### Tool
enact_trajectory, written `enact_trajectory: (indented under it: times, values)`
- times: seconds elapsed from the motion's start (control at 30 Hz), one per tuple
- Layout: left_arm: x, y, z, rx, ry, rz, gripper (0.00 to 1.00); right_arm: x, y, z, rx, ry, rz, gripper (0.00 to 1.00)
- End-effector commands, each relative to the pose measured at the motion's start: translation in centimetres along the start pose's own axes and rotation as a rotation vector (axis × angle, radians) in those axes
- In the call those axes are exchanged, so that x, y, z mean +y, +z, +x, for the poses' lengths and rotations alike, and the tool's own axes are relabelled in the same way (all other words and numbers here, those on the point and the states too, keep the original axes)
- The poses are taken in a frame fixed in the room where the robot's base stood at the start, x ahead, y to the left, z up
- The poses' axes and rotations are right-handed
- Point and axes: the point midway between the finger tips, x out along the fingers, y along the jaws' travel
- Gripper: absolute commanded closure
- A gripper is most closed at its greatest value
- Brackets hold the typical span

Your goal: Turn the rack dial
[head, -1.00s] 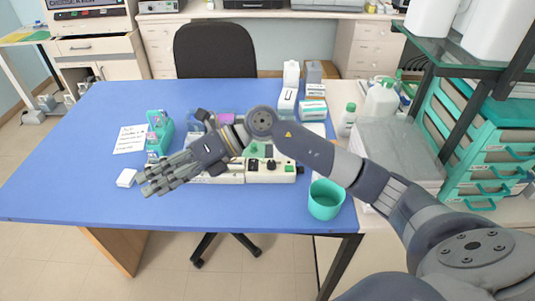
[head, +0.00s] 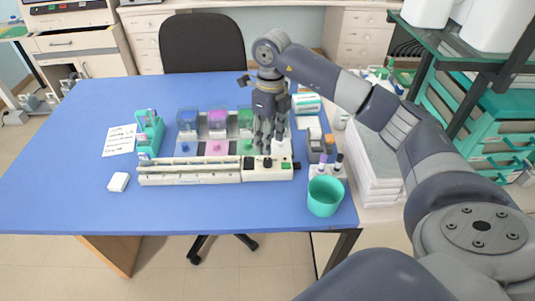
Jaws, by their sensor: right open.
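The white staining rack (head: 190,178) lies along the front of the blue table, with a control box (head: 256,174) at its right end. Small black knobs stand on top of the box, with a green button (head: 285,165) to their right. One dark knob (head: 268,163) sits right below my fingers; I cannot tell which knob is the dial. My right gripper (head: 268,147) points down over the back of the box, fingers apart, and partly hides it. I cannot tell whether the fingertips touch anything. My left gripper is not in view.
Blue, pink (head: 218,121) and green jars stand behind the rack. A teal cup (head: 325,196) is at the front right, by small dark-capped bottles. A teal tube holder (head: 149,132), a note (head: 119,140) and a white block (head: 118,182) are at left. The table's left side is clear.

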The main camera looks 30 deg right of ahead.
Motion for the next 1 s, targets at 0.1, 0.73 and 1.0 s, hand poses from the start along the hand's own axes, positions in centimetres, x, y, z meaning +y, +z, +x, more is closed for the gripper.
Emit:
enact_trajectory:
  times: [0.1,0.73,1.0]
  values:
    - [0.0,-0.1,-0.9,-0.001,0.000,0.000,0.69,0.1,-0.1,2.3,0.004,0.003,-0.001,0.57]
    - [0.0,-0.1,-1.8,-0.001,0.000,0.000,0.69,0.1,0.0,7.2,-0.001,0.001,-0.002,0.57]
    - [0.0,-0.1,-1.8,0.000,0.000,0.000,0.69,0.1,0.1,7.2,-0.001,0.001,-0.002,1.00]
